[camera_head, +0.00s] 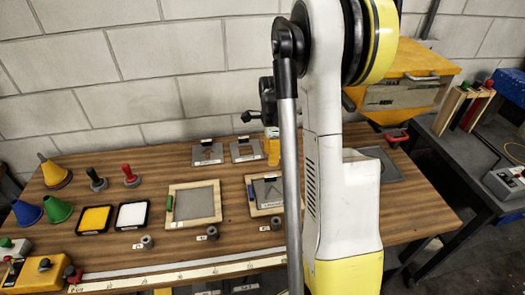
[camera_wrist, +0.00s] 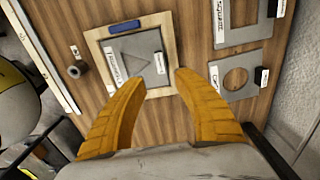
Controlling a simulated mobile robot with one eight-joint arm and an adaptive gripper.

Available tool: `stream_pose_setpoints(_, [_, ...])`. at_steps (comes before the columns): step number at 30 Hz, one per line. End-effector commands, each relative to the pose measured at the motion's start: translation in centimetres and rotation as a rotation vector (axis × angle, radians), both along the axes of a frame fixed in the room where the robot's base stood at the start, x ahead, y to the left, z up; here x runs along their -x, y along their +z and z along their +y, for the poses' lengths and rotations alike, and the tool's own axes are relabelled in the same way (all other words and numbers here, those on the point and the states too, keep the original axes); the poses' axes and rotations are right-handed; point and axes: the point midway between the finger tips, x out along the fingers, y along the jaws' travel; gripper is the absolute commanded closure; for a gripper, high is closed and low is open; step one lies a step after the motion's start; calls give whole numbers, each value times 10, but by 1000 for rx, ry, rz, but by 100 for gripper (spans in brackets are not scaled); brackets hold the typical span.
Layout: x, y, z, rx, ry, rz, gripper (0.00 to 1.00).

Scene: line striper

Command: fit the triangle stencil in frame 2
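Frame 2 (camera_head: 265,212) is a pale wooden frame with a blue block on one side. It also shows in the wrist view (camera_wrist: 170,38). The triangle stencil (camera_wrist: 135,52), a grey plate with a triangular cut-out, a white label and a dark grip tab, lies within frame 2's outline; I cannot tell if it is fully seated. It shows in the head view (camera_head: 266,188), partly behind my arm. My gripper (camera_wrist: 160,76) is open and empty, its orange fingers spread above the near side of frame 2, close to the stencil's tab.
The square stencil (camera_wrist: 234,30) and circle stencil (camera_wrist: 231,98) lie to the right in the wrist view. Another frame (camera_head: 193,222) with a green block lies left of frame 2. Ink pads (camera_head: 96,206), hand stamps (camera_head: 131,178) and cones (camera_head: 58,209) occupy the table's left.

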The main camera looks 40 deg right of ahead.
Motion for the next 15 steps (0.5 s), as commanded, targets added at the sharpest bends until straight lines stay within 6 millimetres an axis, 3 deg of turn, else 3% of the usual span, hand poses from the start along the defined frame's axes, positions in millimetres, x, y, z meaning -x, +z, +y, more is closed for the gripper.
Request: stream_pose_setpoints(15, [0, -54, 0, 1, 5, -2, 64])
